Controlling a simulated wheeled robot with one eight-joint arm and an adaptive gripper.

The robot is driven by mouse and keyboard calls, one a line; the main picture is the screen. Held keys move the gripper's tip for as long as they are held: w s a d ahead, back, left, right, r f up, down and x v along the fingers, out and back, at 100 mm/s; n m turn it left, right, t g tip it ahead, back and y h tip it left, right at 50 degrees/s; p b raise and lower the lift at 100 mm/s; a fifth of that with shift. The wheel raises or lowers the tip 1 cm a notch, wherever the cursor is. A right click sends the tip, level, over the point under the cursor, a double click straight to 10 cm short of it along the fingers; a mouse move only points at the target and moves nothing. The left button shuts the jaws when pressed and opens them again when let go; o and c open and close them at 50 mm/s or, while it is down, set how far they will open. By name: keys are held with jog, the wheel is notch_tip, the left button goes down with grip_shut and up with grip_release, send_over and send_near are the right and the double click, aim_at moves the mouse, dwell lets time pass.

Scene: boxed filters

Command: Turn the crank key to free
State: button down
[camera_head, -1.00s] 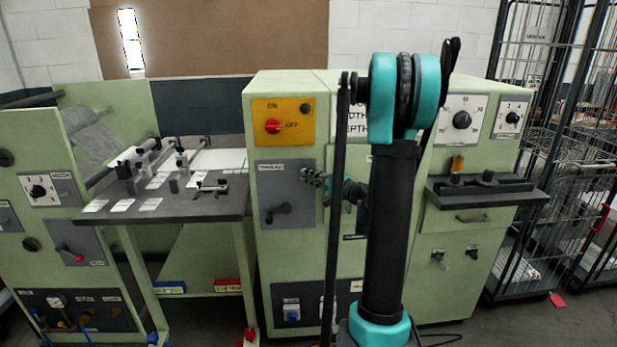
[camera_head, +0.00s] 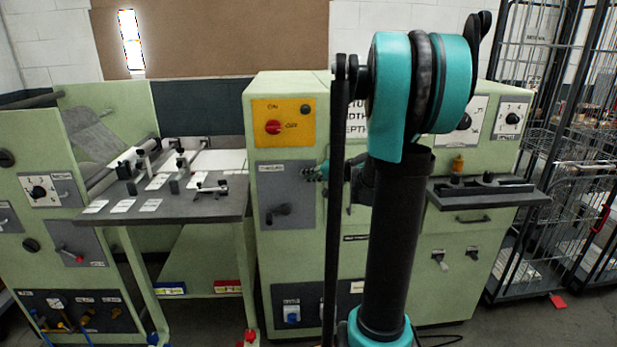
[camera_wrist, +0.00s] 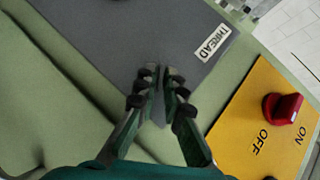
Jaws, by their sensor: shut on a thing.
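The crank (camera_head: 279,213) is a dark handle on the grey panel (camera_head: 300,180) labelled THREAD, on the front of the middle green machine. My gripper (camera_head: 312,173) is at the panel's right edge, above and to the right of the crank and apart from it. In the wrist view my gripper (camera_wrist: 158,78) has its fingertips close together in front of the grey panel (camera_wrist: 120,45). A thin grey piece (camera_wrist: 158,108) shows between the fingers; I cannot tell what it is. The crank does not show in the wrist view.
A yellow panel (camera_head: 283,110) with a red ON/OFF knob (camera_head: 273,127) sits above the grey panel. A work table (camera_head: 200,208) stands to the left. Wire cage trolleys (camera_head: 560,150) stand at the right. My arm hides part of the machine's middle.

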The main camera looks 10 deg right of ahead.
jog(key=n+g+h, duration=0.1)
jog(key=h, duration=0.1)
jog(key=n+h, duration=0.2)
jog(key=h, duration=0.1)
jog(key=a+n+g+h, duration=0.1)
jog(key=n+h, duration=0.1)
jog(key=h, duration=0.1)
jog(key=shift+r+g, duration=0.3)
jog(key=shift+h, duration=0.3)
dwell(0.4)
jog(key=c, duration=1.8)
grip_release()
jog(key=shift+o, duration=0.2)
jog(key=v, duration=1.2)
jog(key=shift+w, duration=0.15)
